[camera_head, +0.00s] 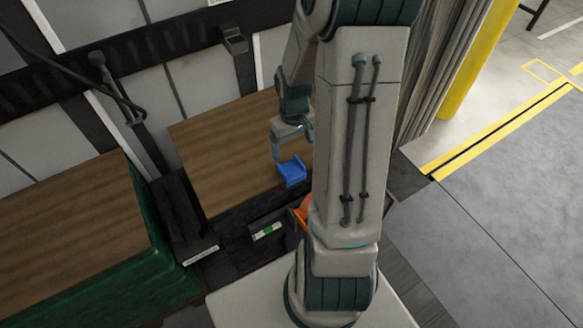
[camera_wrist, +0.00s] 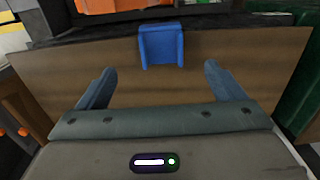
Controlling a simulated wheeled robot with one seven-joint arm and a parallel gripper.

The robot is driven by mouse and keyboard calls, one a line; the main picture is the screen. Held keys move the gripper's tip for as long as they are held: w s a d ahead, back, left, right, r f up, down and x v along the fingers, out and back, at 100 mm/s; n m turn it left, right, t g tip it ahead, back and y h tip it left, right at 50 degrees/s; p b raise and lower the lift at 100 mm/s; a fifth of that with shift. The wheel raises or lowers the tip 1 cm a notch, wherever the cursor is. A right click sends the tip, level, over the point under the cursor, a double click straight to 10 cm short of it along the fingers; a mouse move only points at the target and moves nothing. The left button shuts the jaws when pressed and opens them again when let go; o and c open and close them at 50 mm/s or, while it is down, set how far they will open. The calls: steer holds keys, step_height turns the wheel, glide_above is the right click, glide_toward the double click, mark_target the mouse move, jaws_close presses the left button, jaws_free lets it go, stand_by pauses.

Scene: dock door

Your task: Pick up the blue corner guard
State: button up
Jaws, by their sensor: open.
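The blue corner guard (camera_head: 292,171) lies on a brown wooden surface (camera_head: 225,150) near its front edge. In the wrist view the guard (camera_wrist: 161,45) is beyond my fingertips, about midway between them sideways, and close to the wood's far edge in that picture. My gripper (camera_head: 292,140) is above the wood next to the guard, and its two fingers are apart and empty. The fingers also show in the wrist view (camera_wrist: 158,72). I cannot tell from these views whether a fingertip touches the guard.
A second wooden top (camera_head: 75,215) with a green side (camera_head: 165,260) stands at the left. An orange object (camera_head: 302,211) sits below the front edge, partly hidden by my arm. A yellow post (camera_head: 478,60) and open grey floor (camera_head: 510,200) are at the right.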

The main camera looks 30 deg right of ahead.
mark_target(293, 172)
step_height(293, 172, down, 10)
steer(key=shift+a+f, duration=0.1)
steer(key=shift+f, duration=0.15)
stand_by(0.4)
steer(key=c, duration=1.1)
